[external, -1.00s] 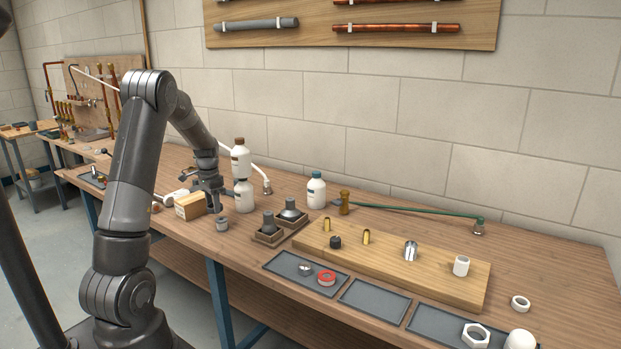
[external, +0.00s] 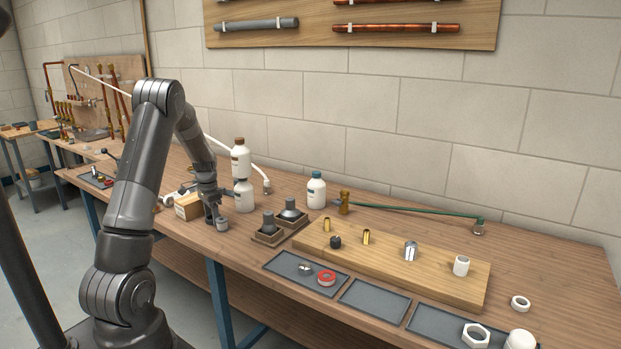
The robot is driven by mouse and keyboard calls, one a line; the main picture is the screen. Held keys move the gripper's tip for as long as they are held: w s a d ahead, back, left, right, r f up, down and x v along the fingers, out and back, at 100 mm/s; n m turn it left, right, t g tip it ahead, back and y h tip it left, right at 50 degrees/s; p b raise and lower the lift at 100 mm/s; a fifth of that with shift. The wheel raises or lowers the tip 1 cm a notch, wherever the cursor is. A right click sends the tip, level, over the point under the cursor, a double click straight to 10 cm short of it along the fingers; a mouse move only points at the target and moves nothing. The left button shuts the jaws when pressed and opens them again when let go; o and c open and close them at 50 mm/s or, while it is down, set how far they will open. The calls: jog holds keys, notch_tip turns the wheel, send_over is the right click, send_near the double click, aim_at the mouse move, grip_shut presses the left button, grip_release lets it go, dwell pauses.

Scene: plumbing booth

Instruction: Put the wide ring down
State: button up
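My gripper (external: 214,217) is low over the left part of the bench, pointing down, at a small grey cylindrical piece (external: 222,226). Its fingers are small and dark here, and I cannot tell whether they are closed on the piece or just beside it. Nothing else shows in the fingers. A short white ring (external: 520,303) lies flat on the bare bench at the far right, well away from my gripper. I cannot tell from this view which piece is the wide ring.
A cardboard box (external: 188,207) stands just left of my gripper, and white bottles (external: 243,196) stand behind it to the right. Dark fittings sit in a wooden holder (external: 270,238). A wooden board (external: 400,269) holds several fittings. The middle grey tray (external: 375,301) is empty.

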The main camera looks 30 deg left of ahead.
notch_tip(320, 180, up, 12)
jog(key=s+d+r+t, duration=0.1)
jog(key=s+d+r, duration=0.3)
jog(key=d+r, duration=0.4)
jog(key=s+d+r+n+t, duration=0.1)
jog(key=s+d, duration=0.5)
jog(key=s+d+r+n+t, duration=0.1)
jog(key=s+d+t, duration=0.1)
jog(key=s+d, duration=0.4)
jog(key=s+d+r+n+t, duration=0.1)
jog(key=s+d+r, duration=0.1)
jog(key=s+d, duration=0.5)
jog(key=shift+t, duration=0.3)
jog(key=shift+o, duration=0.6)
jog(key=shift+s+d+f+n, duration=0.1)
jog(key=shift+s+n, duration=0.2)
jog(key=shift+s, duration=0.05)
jog(key=shift+w, duration=0.1)
